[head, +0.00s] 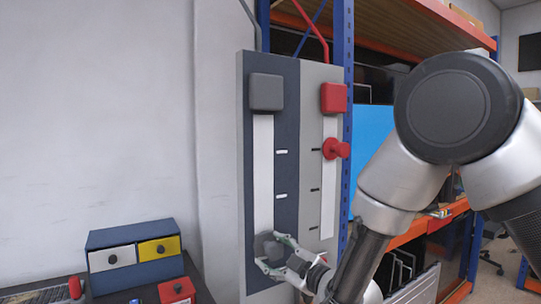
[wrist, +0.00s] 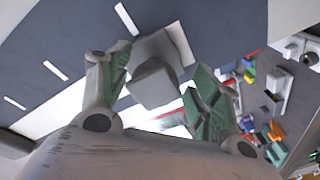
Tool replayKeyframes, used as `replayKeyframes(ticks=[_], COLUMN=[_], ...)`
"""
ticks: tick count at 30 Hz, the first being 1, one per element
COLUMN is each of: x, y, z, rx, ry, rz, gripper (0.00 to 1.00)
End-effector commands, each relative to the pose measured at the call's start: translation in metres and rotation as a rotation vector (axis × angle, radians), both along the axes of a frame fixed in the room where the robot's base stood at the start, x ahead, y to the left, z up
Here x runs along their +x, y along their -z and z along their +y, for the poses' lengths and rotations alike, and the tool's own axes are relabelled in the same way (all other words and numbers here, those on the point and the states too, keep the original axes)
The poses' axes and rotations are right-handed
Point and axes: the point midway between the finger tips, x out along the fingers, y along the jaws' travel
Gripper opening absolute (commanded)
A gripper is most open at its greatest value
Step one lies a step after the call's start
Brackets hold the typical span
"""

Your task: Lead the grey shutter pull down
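The grey shutter pull (head: 267,246) is a dark grey knob low on the left white track of the wall panel, near the track's bottom end. My gripper (head: 274,252) is at this knob, with one finger above right and the other below left of it. In the wrist view the grey pull (wrist: 153,85) stands between the two green-padded fingers of my gripper (wrist: 160,82). Narrow gaps show beside the knob, so the fingers look open around it. Their contact behind its front face is hidden.
The panel (head: 286,120) also has a grey box (head: 266,92) atop the left track and a red box (head: 334,98) above a red knob (head: 336,149) on the right track. A drawer box (head: 133,253) stands lower left. Orange-blue shelving (head: 349,125) is at right.

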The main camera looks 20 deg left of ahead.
Motion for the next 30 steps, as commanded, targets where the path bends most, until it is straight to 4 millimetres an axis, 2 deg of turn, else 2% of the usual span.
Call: replayKeyframes(ticks=[8,24,30], x=[-0.002,-0.034,-0.042], y=[-0.002,-0.003,-0.002], z=[-0.003,-0.053,-0.064], rx=[0.004,0.005,0.005], ry=[0.000,0.000,0.000], rz=[-0.002,-0.003,-0.003], gripper=[0.63,0.63,0.63])
